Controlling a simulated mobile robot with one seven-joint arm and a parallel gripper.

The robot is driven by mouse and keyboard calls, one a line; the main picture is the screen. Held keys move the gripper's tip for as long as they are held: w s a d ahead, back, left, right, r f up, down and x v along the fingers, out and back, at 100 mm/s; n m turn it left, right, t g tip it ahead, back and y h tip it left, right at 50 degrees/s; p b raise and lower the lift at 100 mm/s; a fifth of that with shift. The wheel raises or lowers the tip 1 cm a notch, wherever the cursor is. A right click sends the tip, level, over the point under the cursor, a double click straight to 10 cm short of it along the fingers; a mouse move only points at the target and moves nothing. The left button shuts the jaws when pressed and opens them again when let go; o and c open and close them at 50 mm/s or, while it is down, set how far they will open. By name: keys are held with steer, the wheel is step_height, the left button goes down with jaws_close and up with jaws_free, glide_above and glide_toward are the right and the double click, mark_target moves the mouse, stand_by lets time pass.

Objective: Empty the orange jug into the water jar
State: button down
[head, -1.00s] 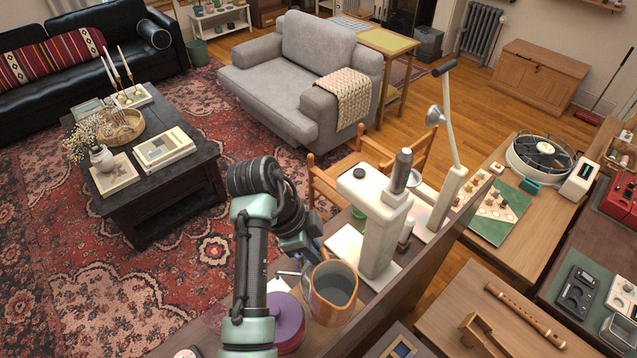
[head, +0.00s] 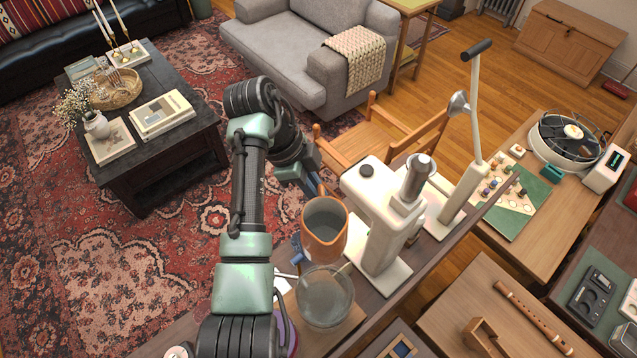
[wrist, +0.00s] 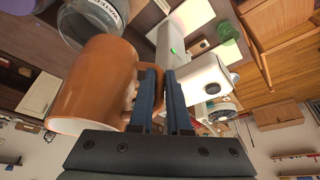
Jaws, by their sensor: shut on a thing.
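The orange jug (head: 338,246) hangs in my gripper (head: 316,188), just beyond the water jar in the head view. Its open mouth faces up toward the head camera. The inside looks grey, and I cannot tell how much liquid it holds. In the wrist view the blue fingers (wrist: 163,95) are closed on the handle of the jug (wrist: 92,85). The water jar (head: 325,300) is clear glass with an open top and stands on the wooden counter. In the wrist view the jar (wrist: 88,25) shows part of its WATER label beyond the jug.
A white machine (head: 378,225) with a grey cylinder stands close to the right of the jug. A lever stand (head: 462,190) is beyond it. A purple round thing (head: 290,335) sits left of the jar, partly behind my arm. A wooden chair (head: 365,145) is behind the counter.

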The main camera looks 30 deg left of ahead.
steer(key=shift+s+f, duration=0.15)
steer(key=shift+f, duration=0.6)
steer(key=shift+f, duration=0.1)
steer(key=shift+f, duration=0.75)
steer(key=shift+w+f+b, duration=0.2)
steer(key=shift+f+b, duration=0.15)
steer(key=t+y, duration=0.1)
steer(key=r+t, duration=0.1)
steer(key=r+m+t+y, duration=0.1)
steer(key=shift+w+a+t+y, duration=0.25)
steer(key=shift+w+t+y, duration=0.05)
steer(key=shift+w+t, duration=0.1)
